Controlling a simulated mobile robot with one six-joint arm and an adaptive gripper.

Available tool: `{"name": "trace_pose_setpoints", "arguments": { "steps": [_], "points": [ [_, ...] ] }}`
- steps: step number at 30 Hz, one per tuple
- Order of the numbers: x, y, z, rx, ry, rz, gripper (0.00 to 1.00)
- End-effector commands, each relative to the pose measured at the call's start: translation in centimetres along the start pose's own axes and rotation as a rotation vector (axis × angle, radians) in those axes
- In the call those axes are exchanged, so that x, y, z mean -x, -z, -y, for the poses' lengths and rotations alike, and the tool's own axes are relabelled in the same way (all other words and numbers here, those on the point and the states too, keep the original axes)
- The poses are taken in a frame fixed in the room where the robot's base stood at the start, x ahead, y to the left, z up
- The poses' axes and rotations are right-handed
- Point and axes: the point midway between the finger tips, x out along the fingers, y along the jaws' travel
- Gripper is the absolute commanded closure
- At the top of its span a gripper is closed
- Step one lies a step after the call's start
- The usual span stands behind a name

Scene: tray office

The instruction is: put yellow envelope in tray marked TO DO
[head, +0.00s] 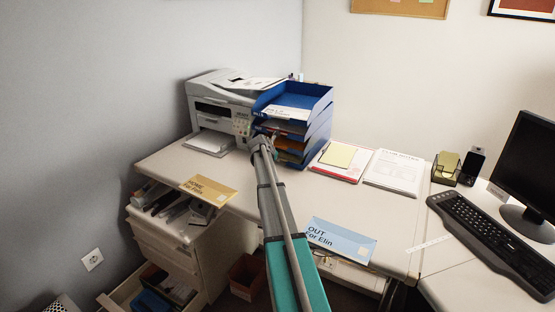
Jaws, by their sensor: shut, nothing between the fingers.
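A yellow envelope (209,190) lies at the front left edge of the desk, partly over the open drawer's side; its print looks like "For Felix". A stack of blue trays (318,118) stands at the back of the desk; papers show in its levels. The small labels on the trays are too small to read, so I cannot tell which is TO DO. My gripper (270,138) is shut and empty, right in front of the stack's left part. My arm hides part of the lower trays.
A printer (215,108) stands left of the trays. A blue envelope (341,240) marked OUT lies at the desk's front edge. Papers (394,171) and a yellow pad (339,155) lie right of the stack. A keyboard (495,240) is at right.

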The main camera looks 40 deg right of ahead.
Motion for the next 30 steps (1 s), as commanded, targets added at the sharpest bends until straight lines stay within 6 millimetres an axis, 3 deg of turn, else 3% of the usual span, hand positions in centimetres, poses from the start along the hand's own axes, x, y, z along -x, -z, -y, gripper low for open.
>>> {"name": "trace_pose_setpoints", "arguments": {
  "steps": [8,30],
  "points": [
    [2.4,2.5,-0.5,0.001,-0.001,-0.001,1.00],
    [10.8,2.0,-0.5,0.001,0.000,-0.001,1.00]
  ]
}}
